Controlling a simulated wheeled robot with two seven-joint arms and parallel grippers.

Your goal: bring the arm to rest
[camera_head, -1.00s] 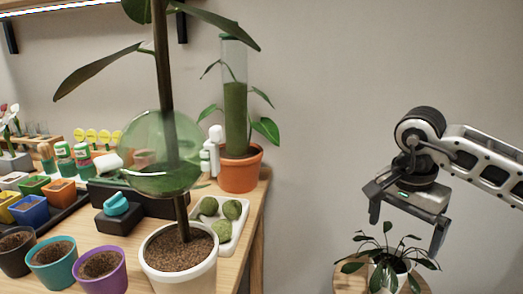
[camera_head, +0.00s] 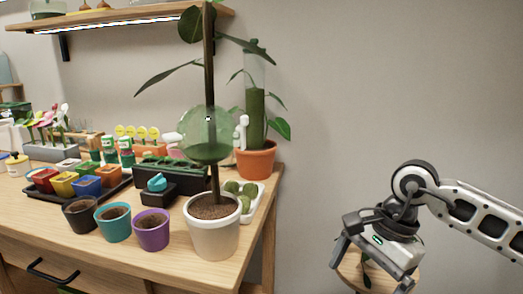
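My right arm comes in from the right edge. Its gripper (camera_head: 372,282) points down at the lower right, with its two fingers spread apart. It is above a small round wooden stool top (camera_head: 350,270). Green leaves (camera_head: 367,268) of a plant show between and behind the fingers; most of that plant is hidden by the gripper or cut off by the lower edge. I cannot tell whether the fingers touch the plant. My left gripper is not in view.
A wooden table (camera_head: 100,240) fills the left, with a tall plant in a white pot (camera_head: 212,232) near its right edge. A purple pot (camera_head: 151,232), a teal pot (camera_head: 115,222) and an orange pot (camera_head: 256,160) stand there too. The wall space between table and arm is free.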

